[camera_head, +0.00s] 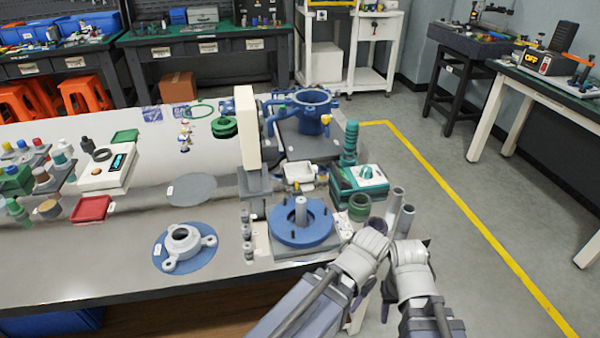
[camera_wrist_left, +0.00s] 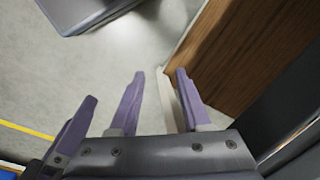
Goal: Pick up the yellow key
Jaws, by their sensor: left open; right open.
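No yellow key shows clearly enough to name for sure. A small yellow piece (camera_head: 296,187) lies by the white tray (camera_head: 299,172) on the workbench; it is too small to tell what it is. Both my arms come in at the bottom right, beside the bench's front right corner. My right gripper (camera_head: 388,300) hangs low there, mostly hidden by its arm. My left gripper (camera_wrist_left: 159,98) is open and empty in the left wrist view, over the floor beside the bench's wooden side. A finger at the left of that view seems to be the right gripper's.
A blue round flange (camera_head: 303,232) with a central post stands near my arms. A green-based device (camera_head: 358,184) and a blue housing (camera_head: 308,117) stand behind it. A grey ring part lies on a blue disc (camera_head: 161,247).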

